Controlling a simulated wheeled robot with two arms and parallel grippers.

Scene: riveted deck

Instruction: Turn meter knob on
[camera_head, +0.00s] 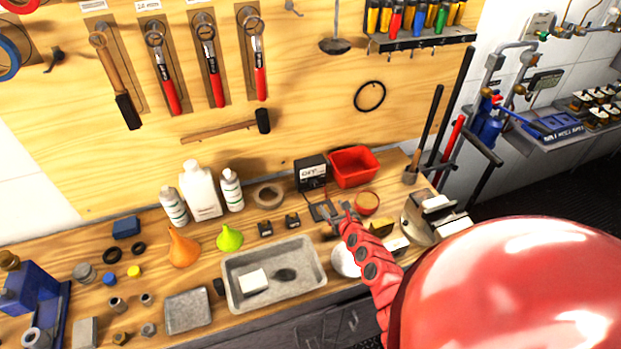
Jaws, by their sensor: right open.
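The meter (311,173) looks like a small black box with a pale label on its face. It stands upright at the back of the workbench, against the wooden wall panel. Its knob is too small to make out. My right gripper (345,210) is over the bench, in front of the meter and a little to its right, apart from it. Its jaws are open and look empty. A small dark flat piece (321,211) lies just left of the fingers. My left gripper is not in view.
A red bin (354,167) stands right of the meter, and a tape roll (268,195) lies left of it. A grey metal tray (233,290) is in front, with a white block (253,281). White bottles (201,191) and an orange funnel (183,248) are at left. Tools hang above.

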